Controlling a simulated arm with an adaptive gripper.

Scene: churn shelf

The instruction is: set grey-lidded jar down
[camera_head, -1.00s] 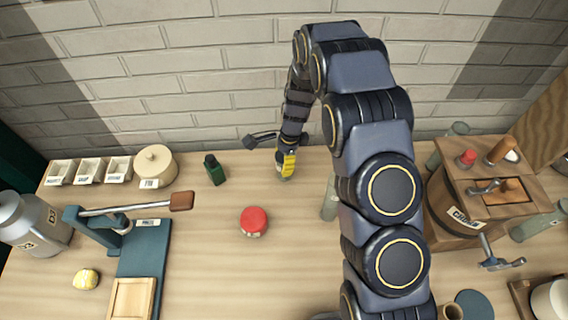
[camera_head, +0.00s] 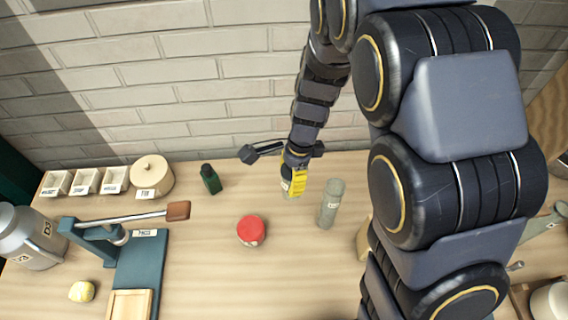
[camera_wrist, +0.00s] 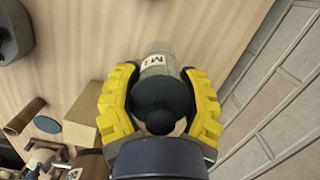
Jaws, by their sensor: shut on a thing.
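The grey-lidded jar (camera_wrist: 152,84) is between the yellow fingers of my gripper (camera_wrist: 160,108) in the wrist view. It has a dark grey lid with a round knob and a pale label on its grey-green body. In the head view, my gripper (camera_head: 297,180) is low over the back middle of the table, and part of the jar (camera_head: 287,188) shows at its left side. My gripper is shut on the jar. The fingers hide much of it, and I cannot tell whether its base touches the table.
A grey-green cylinder (camera_head: 331,204) stands close to the right of my gripper. A red-lidded jar (camera_head: 251,231) is in front and left, and a dark green bottle (camera_head: 210,179) is further left. The brick wall (camera_head: 230,90) is behind. Bare wood lies between these things.

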